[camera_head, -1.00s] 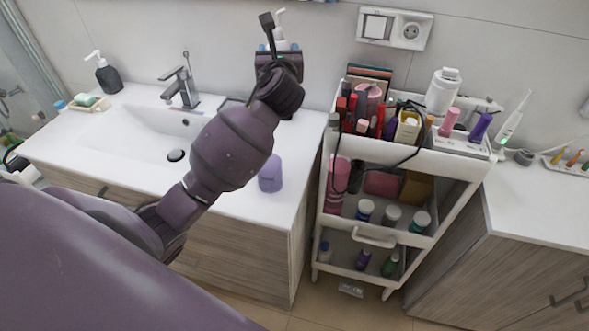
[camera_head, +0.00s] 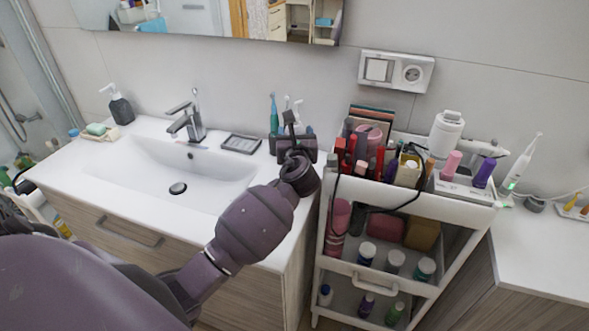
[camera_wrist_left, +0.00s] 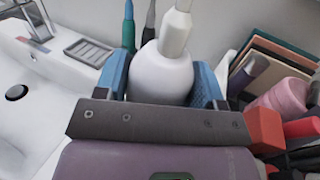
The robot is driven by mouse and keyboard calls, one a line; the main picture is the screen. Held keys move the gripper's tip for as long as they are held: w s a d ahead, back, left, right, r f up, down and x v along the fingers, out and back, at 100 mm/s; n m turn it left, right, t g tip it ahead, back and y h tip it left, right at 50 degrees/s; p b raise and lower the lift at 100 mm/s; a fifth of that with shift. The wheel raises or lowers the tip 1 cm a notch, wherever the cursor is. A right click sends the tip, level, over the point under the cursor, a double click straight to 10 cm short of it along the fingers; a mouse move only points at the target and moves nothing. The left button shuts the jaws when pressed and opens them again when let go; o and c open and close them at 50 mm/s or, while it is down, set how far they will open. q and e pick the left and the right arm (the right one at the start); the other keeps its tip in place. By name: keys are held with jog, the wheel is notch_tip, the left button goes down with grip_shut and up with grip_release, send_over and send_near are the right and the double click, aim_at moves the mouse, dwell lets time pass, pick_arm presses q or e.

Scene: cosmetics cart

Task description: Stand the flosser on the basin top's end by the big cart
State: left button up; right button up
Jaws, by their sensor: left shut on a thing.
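The white flosser (camera_wrist_left: 163,75) is upright between the blue fingers of my left gripper (camera_wrist_left: 163,88) in the left wrist view. My left gripper (camera_head: 297,145) is shut on it, at the basin top's right end near the big cart (camera_head: 345,215). In the head view only the flosser's upper part (camera_head: 297,108) shows behind the gripper. Its base is hidden, so I cannot tell whether it touches the basin top (camera_head: 228,129). My right gripper is not in view.
A teal toothbrush (camera_head: 273,115) stands close behind the gripper, left of the flosser. A dark soap tray (camera_head: 241,143), the tap (camera_head: 185,122) and a dark soap bottle (camera_head: 120,107) are further left. The cart's top is crowded with cosmetics beside the gripper.

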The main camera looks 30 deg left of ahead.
pick_arm(q)
notch_tip(320, 180, down, 5)
jog(key=shift+r+b, duration=0.1)
jog(key=shift+b, duration=0.3)
jog(key=shift+f, duration=0.5)
notch_tip(320, 180, down, 3)
jog(key=shift+f+b, duration=0.1)
jog(key=shift+b, duration=0.4)
jog(key=shift+f, duration=0.5)
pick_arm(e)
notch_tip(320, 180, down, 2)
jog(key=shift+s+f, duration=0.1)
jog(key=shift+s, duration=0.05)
